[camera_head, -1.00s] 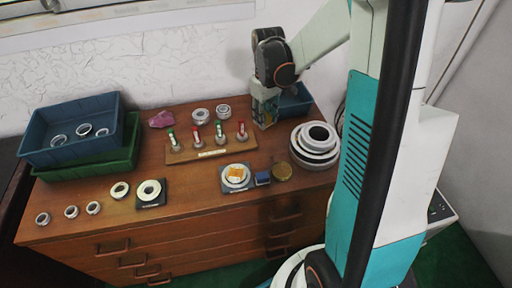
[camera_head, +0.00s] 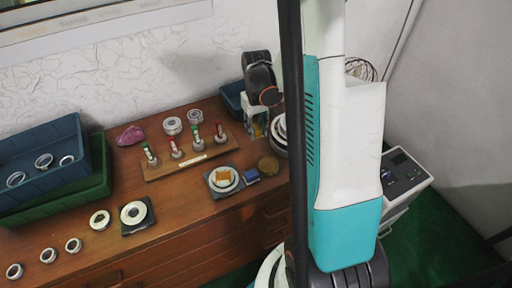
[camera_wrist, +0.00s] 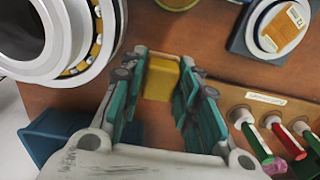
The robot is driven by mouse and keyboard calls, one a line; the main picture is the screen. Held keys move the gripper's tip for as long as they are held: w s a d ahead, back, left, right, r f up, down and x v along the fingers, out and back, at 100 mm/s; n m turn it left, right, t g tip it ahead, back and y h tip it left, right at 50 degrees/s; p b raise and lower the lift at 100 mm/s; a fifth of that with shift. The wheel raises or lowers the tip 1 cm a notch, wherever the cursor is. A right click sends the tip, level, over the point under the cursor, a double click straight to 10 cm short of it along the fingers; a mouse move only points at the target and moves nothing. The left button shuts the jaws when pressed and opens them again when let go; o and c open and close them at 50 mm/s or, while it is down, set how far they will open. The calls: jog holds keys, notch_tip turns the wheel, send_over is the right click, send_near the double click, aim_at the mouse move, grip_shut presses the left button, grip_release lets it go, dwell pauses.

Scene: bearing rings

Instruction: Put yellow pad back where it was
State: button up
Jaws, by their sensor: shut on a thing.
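A yellow pad (camera_wrist: 161,80) is a small block held between the fingers of my gripper (camera_wrist: 163,68) in the wrist view. The fingers press on its two sides, over the brown wooden top. In the head view my gripper (camera_head: 256,128) points down at the right part of the cabinet top, between the pen-like rack and the stacked rings. The pad is hard to make out there, and I cannot tell its height above the wood.
Large stacked rings (camera_wrist: 72,45) stand close to my gripper, partly hidden by my body in the head view. A blue bin (camera_head: 233,98) is behind. The marker rack (camera_head: 190,160), brass disc (camera_head: 268,165), blue block (camera_head: 251,176) and plate with orange-topped ring (camera_head: 211,187) are near.

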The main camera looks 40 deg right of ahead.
aim_at(256, 127)
jog(key=shift+f+b, duration=1.1)
jog(key=shift+f, duration=2.8)
jog(key=shift+f, duration=0.15)
jog(key=o, duration=1.1)
notch_tip(256, 127, up, 12)
jog(key=p, duration=0.4)
jog(key=shift+r, duration=0.2)
